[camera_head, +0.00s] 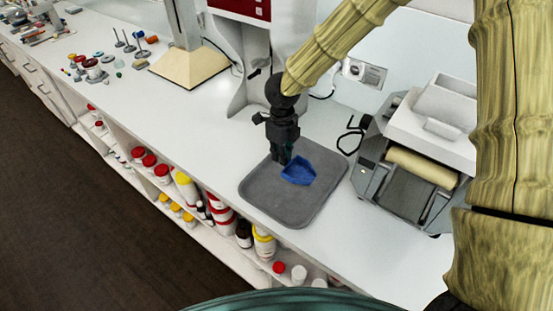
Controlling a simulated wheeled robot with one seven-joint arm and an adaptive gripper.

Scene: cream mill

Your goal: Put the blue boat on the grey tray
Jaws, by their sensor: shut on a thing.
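The blue boat (299,172) is at the upper middle of the grey tray (275,207), within its rim as seen from here. The tray lies on the white counter. My gripper (285,160) points down over the tray and is shut on the left end of the boat. The fingertips are dark and small, and they partly hide that end. I cannot tell whether the boat's underside touches the tray or is slightly above it.
A grey and white machine with a roller (422,167) stands right of the tray, with a black cable (350,137) between. A white machine stand (252,95) is behind my gripper. Bottles and jars (218,207) fill the shelf below the counter's front edge. The counter left of the tray is clear.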

